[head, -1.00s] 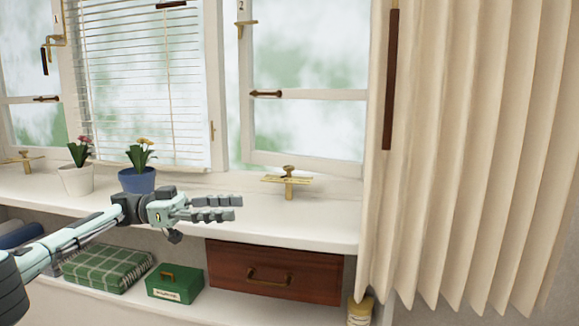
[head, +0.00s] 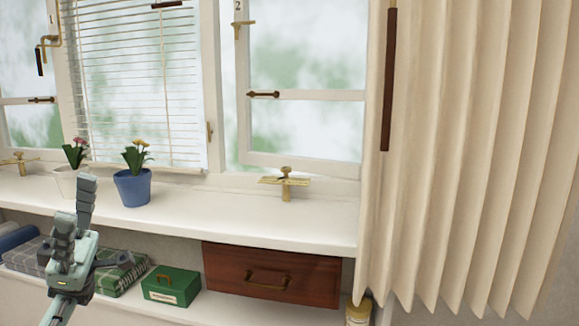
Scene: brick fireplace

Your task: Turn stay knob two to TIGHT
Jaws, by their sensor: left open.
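Window two, marked with a "2" (head: 238,5), stands right of the blind. Its brass stay with a round knob (head: 286,170) sits on a short post on the white sill, in front of the window's lower frame. The knob's setting is too small to read. My left gripper (head: 84,208) is at the lower left, fingers pointing up, open and empty. It is in front of the sill's edge, well left of the knob and apart from it. My right gripper is not in view.
A blue pot (head: 133,188) with yellow flowers and a white pot (head: 66,181) stand on the sill. Below are a green box (head: 171,287), folded blankets and a wooden drawer (head: 270,272). A cream curtain (head: 465,150) hangs right. The sill between blue pot and knob is clear.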

